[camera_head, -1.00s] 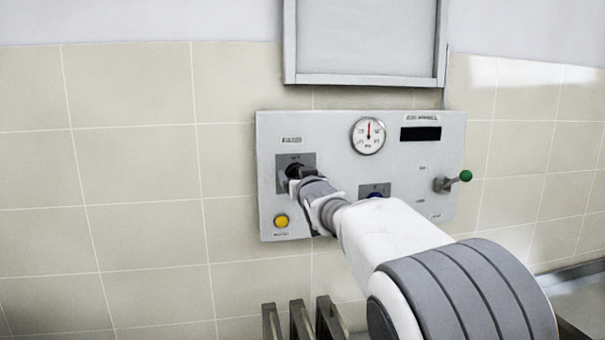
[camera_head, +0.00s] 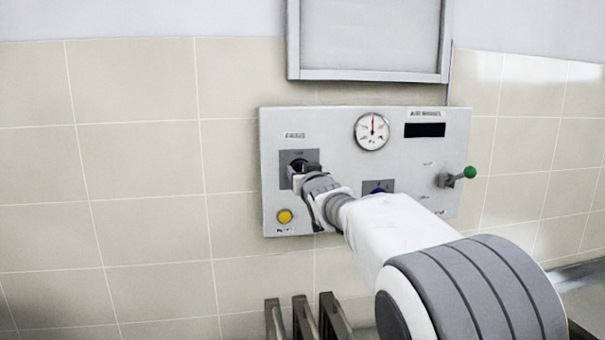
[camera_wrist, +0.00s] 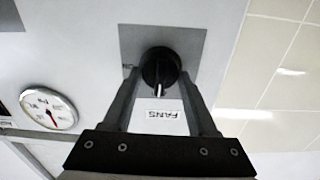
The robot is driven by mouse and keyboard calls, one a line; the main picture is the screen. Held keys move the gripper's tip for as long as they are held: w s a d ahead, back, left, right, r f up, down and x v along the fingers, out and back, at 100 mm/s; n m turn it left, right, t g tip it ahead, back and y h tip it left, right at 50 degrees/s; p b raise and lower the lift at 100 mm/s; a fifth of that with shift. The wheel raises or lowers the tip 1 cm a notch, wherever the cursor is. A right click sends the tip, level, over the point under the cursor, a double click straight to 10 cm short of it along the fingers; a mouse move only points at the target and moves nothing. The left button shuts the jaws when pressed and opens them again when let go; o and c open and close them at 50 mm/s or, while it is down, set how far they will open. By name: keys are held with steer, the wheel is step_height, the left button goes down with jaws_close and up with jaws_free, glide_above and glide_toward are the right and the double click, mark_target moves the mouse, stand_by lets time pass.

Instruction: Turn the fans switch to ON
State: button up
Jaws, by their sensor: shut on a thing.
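The fans switch is a black round knob (camera_wrist: 160,67) on a dark grey square plate (camera_wrist: 187,42) in the wrist view. A white FANS label (camera_wrist: 163,115) lies beside it, and a pale mark on the knob's edge faces that label. My gripper (camera_wrist: 158,80) has one finger on each side of the knob and is shut on it. In the head view my gripper (camera_head: 304,172) reaches the switch's plate (camera_head: 284,177) at the panel's left, and my arm hides part of it.
The grey control panel (camera_head: 345,150) also carries a round gauge (camera_head: 371,131), a black display (camera_head: 424,130), a yellow button (camera_head: 285,216), a blue knob (camera_head: 378,190) partly behind my arm, and a green-tipped lever (camera_head: 469,172). Metal slats (camera_head: 304,316) stand below. Tiled wall at left is clear.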

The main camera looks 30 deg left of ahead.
steer(key=shift+f, duration=0.1)
steer(key=m+b, duration=0.3)
steer(key=shift+d+f, duration=0.1)
steer(key=m+b, duration=0.2)
steer(key=m, duration=0.3)
steer(key=shift+w, duration=0.1)
steer(key=m+b, duration=0.1)
steer(key=m, duration=0.4)
steer(key=shift+d, duration=0.1)
steer(key=shift+m, duration=2.2)
steer(key=o, duration=1.4)
steer(key=shift+c, duration=0.2)
steer(key=shift+b, duration=0.3)
